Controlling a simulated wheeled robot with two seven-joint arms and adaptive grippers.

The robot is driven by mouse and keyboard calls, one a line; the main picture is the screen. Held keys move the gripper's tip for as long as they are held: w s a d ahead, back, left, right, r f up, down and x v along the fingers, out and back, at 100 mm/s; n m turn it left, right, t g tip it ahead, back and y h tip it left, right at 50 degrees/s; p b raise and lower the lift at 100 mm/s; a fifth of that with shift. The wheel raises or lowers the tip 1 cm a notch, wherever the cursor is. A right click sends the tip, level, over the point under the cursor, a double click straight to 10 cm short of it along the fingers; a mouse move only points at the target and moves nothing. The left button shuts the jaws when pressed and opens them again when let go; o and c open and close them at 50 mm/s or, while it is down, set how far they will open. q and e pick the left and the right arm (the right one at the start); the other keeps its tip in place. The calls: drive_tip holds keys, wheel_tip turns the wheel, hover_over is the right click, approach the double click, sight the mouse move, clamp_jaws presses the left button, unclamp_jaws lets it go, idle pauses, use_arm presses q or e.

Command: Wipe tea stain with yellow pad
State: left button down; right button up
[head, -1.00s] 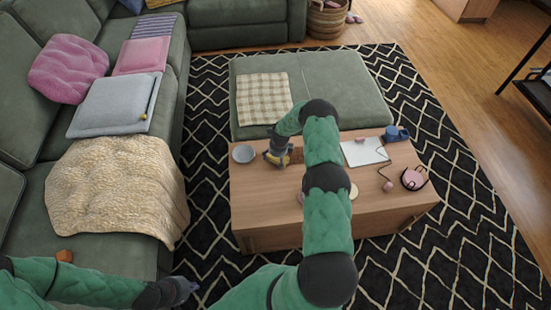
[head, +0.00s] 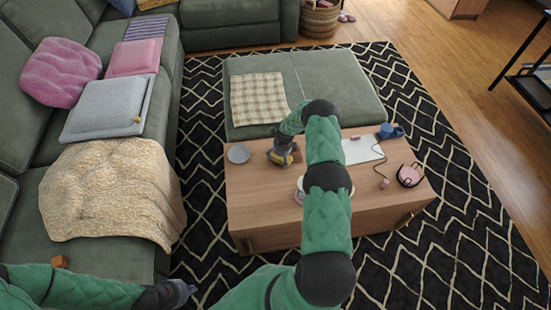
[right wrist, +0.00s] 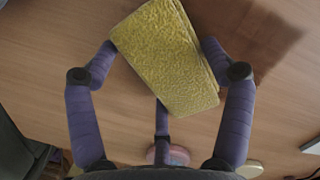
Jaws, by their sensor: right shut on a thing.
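The yellow pad (right wrist: 170,60) is held between the fingers of my right gripper (right wrist: 165,75), tilted over the wooden table top. A reddish-brown tea stain (right wrist: 262,38) shows on the wood at the upper right of the right wrist view, partly behind the pad. I cannot tell whether the pad touches the wood. My left gripper (head: 182,291) is beside the sofa, away from the table; its opening is unclear.
My right arm hides the middle. An ottoman (head: 335,85) stands behind the table.

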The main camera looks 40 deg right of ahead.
sight(255, 161)
drive_tip(key=shift+s+d+f, duration=0.1)
drive_tip(key=shift+s+d, duration=0.4)
drive_tip(key=shift+d, duration=0.25)
drive_tip(key=shift+s+d+f, duration=0.1)
drive_tip(key=shift+s+d, duration=0.35)
drive_tip(key=shift+d, duration=0.3)
drive_tip(key=shift+w+a+r, duration=0.1)
drive_tip(key=shift+w+a, duration=0.4)
drive_tip(key=shift+a, duration=0.3)
drive_tip(key=shift+w+a, duration=0.45)
drive_tip(key=shift+a, duration=0.35)
drive_tip(key=shift+a, duration=0.1)
